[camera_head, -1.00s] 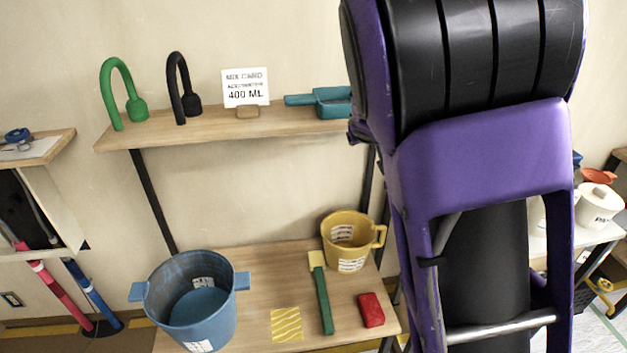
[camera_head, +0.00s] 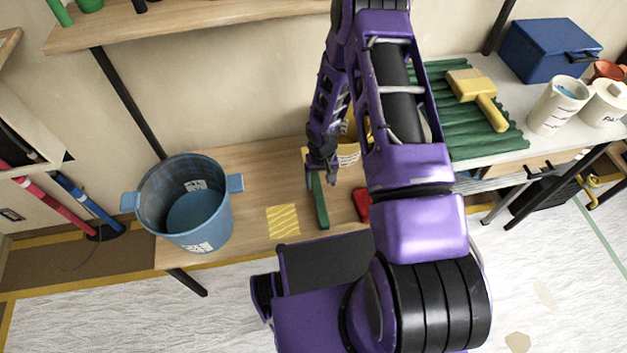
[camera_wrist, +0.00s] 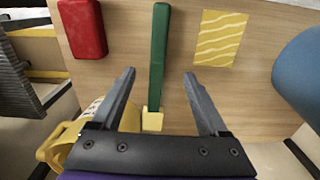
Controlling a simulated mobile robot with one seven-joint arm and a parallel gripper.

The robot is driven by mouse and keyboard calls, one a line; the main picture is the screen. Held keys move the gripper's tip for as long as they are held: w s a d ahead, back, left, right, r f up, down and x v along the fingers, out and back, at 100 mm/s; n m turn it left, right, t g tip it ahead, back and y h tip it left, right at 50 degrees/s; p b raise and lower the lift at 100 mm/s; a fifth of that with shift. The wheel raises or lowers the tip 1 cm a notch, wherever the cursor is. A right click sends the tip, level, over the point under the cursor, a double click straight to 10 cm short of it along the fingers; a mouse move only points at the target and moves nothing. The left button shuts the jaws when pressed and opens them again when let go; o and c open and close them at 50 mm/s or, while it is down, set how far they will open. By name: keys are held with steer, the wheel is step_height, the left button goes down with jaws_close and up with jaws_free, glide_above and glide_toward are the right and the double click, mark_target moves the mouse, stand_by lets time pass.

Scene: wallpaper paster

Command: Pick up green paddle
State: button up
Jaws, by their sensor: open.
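The green paddle (camera_head: 319,203) lies on the wooden bench, a long green bar with a yellow block at one end. In the wrist view the paddle (camera_wrist: 159,55) runs away from me, its yellow end (camera_wrist: 153,119) nearest. My gripper (camera_wrist: 158,75) is open, its two grey fingers on either side of the paddle's line and apart from it. In the head view my gripper (camera_head: 322,174) is above the paddle's yellow end and hides it. I cannot tell the exact height of the fingers above the bench.
A red block (camera_wrist: 82,28) lies beside the paddle, and a yellow wavy-patterned square (camera_wrist: 220,39) lies on the other side. A yellow mug (camera_wrist: 62,145) stands close to my gripper. A blue bucket (camera_head: 187,205) stands at the bench's left end (camera_head: 255,160).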

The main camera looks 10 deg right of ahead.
mark_target(321, 203)
step_height(321, 203, down, 13)
steer(key=shift+w+d+r+b, duration=0.1)
steer(key=shift+w+d+b, duration=0.05)
steer(key=shift+b, duration=0.2)
jaws_close()
stand_by(0.5)
